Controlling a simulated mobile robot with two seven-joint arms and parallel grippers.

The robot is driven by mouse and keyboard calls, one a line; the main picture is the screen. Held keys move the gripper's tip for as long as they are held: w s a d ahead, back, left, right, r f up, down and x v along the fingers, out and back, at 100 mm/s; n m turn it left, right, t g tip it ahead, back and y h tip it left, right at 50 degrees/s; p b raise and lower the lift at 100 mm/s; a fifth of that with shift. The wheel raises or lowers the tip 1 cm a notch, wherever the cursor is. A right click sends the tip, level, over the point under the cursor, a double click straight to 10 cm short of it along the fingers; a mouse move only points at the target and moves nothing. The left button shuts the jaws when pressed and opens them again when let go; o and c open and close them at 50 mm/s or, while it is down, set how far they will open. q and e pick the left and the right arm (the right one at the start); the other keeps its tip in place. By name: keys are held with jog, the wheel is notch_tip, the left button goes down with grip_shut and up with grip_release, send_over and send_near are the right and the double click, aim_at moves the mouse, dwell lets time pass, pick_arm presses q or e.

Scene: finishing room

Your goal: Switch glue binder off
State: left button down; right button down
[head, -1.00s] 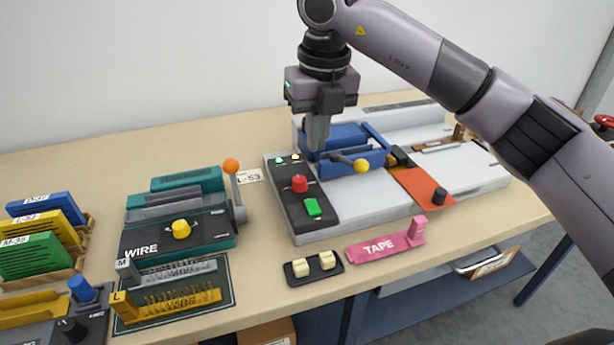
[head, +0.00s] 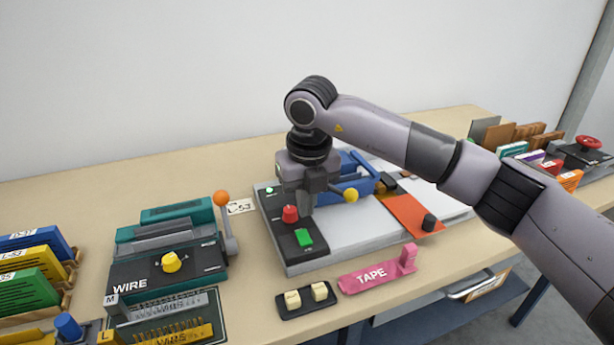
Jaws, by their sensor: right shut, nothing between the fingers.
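The glue binder is the white machine (head: 350,232) with a dark control panel (head: 284,238), a blue clamp (head: 352,180) and a yellow-knobbed lever (head: 350,195). The gripper hides part of the panel's far end. My left gripper is out of view.
A teal wire binder (head: 190,262) with an orange-knobbed lever (head: 222,198) stands left. Several coloured folders (head: 30,270) stand far left. A red knob (head: 588,142) shows far right.

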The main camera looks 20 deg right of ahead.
aim_at(304, 232)
jog(key=f, duration=0.5)
jog(key=shift+w+f+p, duration=0.1)
jog(key=shift+w+p, duration=0.2)
jog(key=shift+p, duration=0.05)
jog(key=shift+f, duration=0.1)
